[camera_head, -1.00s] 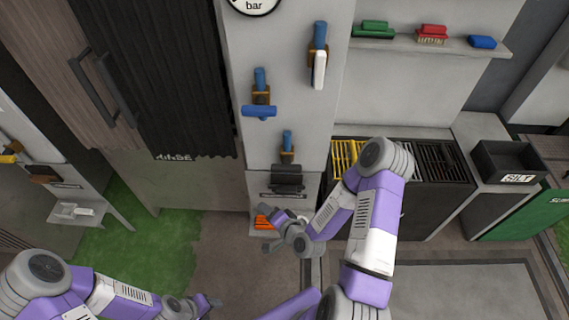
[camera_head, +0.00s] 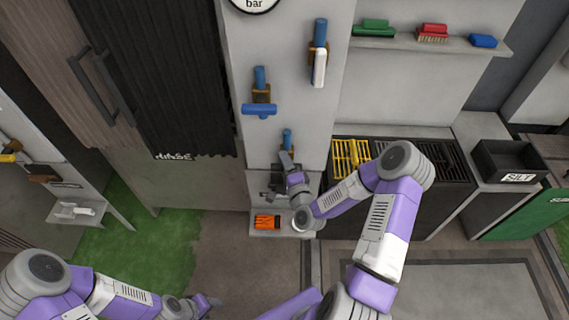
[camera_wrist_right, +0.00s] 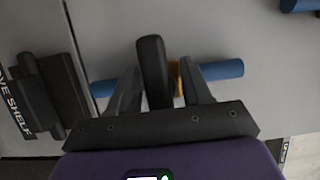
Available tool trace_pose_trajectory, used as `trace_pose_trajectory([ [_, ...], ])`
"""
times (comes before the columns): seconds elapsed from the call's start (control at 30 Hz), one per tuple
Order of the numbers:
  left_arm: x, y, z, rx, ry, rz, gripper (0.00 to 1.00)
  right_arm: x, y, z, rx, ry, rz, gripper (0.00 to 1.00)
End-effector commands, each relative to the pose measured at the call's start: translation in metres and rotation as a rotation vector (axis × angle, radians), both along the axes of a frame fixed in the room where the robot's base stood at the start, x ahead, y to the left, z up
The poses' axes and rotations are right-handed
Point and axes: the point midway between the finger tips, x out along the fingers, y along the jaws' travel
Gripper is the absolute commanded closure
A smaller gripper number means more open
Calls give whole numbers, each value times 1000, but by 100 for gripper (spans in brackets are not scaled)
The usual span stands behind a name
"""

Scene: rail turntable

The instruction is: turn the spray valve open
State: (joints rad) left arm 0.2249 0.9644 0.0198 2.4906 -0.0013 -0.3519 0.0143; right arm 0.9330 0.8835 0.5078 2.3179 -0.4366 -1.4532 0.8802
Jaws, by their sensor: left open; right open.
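The lowest valve on the grey wall panel has a blue pipe (camera_head: 287,138), mostly hidden below by my right gripper (camera_head: 285,170) in the head view. In the right wrist view its black lever (camera_wrist_right: 153,72) stands between the two open fingers of my right gripper (camera_wrist_right: 160,84), with a brass body (camera_wrist_right: 174,76) and blue pipe (camera_wrist_right: 222,70) behind. I cannot tell whether a finger touches the lever. No label reading spray is legible. My left gripper (camera_head: 208,303) is open and empty, low over the floor.
An orange object (camera_head: 267,222) lies on a low ledge below the valves. Black parts beside a label ending in "SHELF" (camera_wrist_right: 17,108) sit left of the lever. A grate with a yellow section (camera_head: 350,157) and a silt bin (camera_head: 512,162) stand to the right.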

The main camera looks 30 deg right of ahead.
Motion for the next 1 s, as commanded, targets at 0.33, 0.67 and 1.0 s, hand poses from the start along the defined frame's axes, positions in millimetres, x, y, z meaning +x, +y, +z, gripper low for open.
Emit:
trace_pose_trajectory([
  [0.33, 0, 0, 0, 0, 0, 0, 50, 2, 0, 0, 0, 1, 0, 62],
  [0.67, 0, 0, 0, 0, 0, 0, 50, 2, 0, 0, -3, 4, 0, 93],
  [1.0, 0, 0, 2, 0, 0, 0, 50, 2, 0, 0, -52, 34, 1, 94],
])
